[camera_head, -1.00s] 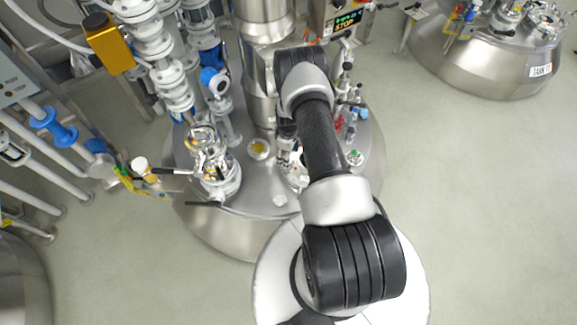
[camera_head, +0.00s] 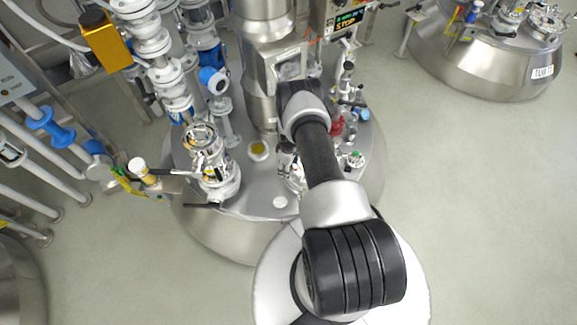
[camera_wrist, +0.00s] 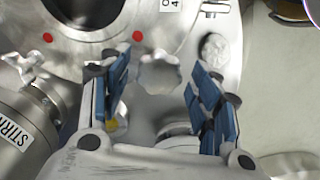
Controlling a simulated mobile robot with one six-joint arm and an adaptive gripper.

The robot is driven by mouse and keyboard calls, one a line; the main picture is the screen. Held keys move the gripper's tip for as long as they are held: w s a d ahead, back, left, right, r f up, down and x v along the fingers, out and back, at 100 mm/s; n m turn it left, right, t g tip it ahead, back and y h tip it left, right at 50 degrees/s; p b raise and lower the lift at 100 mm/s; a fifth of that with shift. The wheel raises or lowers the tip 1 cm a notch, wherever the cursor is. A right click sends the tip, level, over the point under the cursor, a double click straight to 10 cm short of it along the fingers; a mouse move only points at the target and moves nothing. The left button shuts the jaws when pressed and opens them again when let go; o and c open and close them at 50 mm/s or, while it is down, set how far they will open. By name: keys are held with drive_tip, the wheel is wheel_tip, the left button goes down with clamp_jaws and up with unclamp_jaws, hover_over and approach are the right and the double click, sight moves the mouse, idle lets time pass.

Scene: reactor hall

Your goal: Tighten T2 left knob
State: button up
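In the wrist view a silver star-shaped knob (camera_wrist: 159,73) sits beyond my gripper (camera_wrist: 160,66), roughly midway between its blue-padded fingers. The fingers are spread open with gaps on both sides of the knob, and I see no contact. A second, rounded knob (camera_wrist: 215,48) lies just right of the right finger. Which of these is the T2 left knob, I cannot tell. In the head view the vessel lid (camera_head: 240,190) lies under my arm, which covers most of the gripper and the knob area.
A round flanged opening with red dots (camera_wrist: 138,36) is at the wrist view's top left. A metal fitting marked "STIRN" (camera_wrist: 18,140) stands at left. In the head view, glass and pipework (camera_head: 208,150) crowd the lid's left side. Open floor (camera_head: 480,200) lies right.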

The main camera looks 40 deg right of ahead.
drive_tip(key=c, duration=0.8)
drive_tip(key=shift+c, duration=0.2)
drive_tip(key=shift+f+m+b, duration=0.1)
drive_tip(key=shift+m+b, duration=0.3)
drive_tip(key=shift+b, duration=0.05)
drive_tip(key=shift+m+b, duration=0.55)
drive_tip(key=shift+m, duration=0.05)
drive_tip(key=m+b, duration=0.2)
drive_tip(key=m, duration=0.1)
drive_tip(key=shift+m, duration=0.3)
drive_tip(key=m+b, duration=0.4)
drive_tip(key=m, duration=0.2)
drive_tip(key=shift+a, duration=0.1)
drive_tip(key=m+b, duration=0.2)
drive_tip(key=m, duration=0.4)
drive_tip(key=shift+w+m, duration=0.1)
drive_tip(key=shift+m, duration=0.2)
drive_tip(key=m, duration=0.6)
drive_tip(key=shift+w+r, duration=0.1)
drive_tip(key=shift+r, duration=0.1)
drive_tip(key=shift+m, duration=0.3)
